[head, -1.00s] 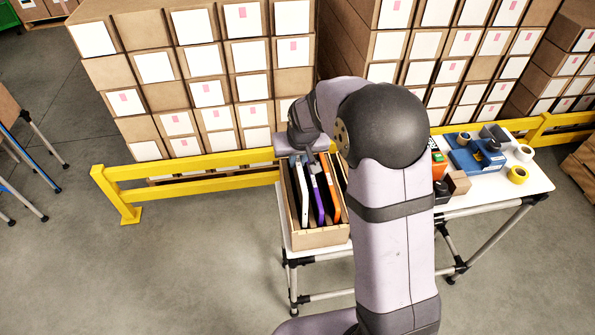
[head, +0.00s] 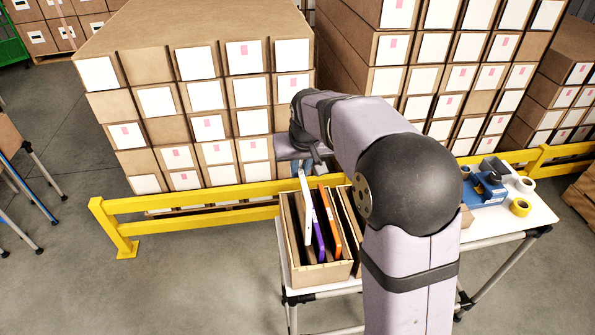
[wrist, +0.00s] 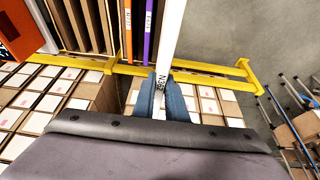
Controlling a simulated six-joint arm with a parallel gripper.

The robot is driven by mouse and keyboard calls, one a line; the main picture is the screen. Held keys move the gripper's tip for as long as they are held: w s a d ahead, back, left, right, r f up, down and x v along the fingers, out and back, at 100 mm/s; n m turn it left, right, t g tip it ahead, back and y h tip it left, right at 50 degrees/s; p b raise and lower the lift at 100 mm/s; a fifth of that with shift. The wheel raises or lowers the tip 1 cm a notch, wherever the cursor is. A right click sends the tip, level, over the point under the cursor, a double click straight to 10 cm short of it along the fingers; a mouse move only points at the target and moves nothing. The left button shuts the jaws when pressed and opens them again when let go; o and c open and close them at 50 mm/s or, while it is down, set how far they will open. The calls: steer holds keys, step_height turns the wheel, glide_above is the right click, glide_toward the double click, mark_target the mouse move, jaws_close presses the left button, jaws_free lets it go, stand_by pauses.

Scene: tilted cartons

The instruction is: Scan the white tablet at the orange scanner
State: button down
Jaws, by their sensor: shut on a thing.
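My gripper (head: 318,168) is shut on the white tablet (head: 306,208), holding it near its upper end. The tablet stands tilted and is raised above its neighbours, with its lower part inside the open carton (head: 322,273). In the wrist view the fingers (wrist: 165,100) pinch the white tablet (wrist: 172,38) edge-on. A purple tablet (head: 319,243) and an orange tablet (head: 332,222) lean in the carton to its right. An orange device (wrist: 22,30), seemingly the scanner, shows at the top left of the wrist view; my arm hides it in the head view.
The carton stands on a white table (head: 480,233), which also carries a blue box (head: 487,190) and tape rolls (head: 520,207) at the right. A yellow rail (head: 200,199) runs behind the table, before tall box stacks (head: 225,110). The floor at left is open.

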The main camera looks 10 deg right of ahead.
steer(key=w+d+r+p, duration=0.2)
steer(key=d+p, duration=0.3)
steer(key=d, duration=1)
steer(key=w+d+r+p, duration=0.2)
steer(key=d+p, duration=0.4)
steer(key=d, duration=1)
steer(key=shift+w+p, duration=0.15)
steer(key=shift+p, duration=0.15)
steer(key=shift+a+f, duration=0.1)
steer(key=shift+f, duration=0.1)
step_height(320, 180, down, 9)
steer(key=b, duration=0.6)
steer(key=shift+r, duration=0.2)
steer(key=shift+r, duration=0.15)
step_height(320, 180, up, 6)
steer(key=p, duration=0.3)
steer(key=shift+p, duration=0.3)
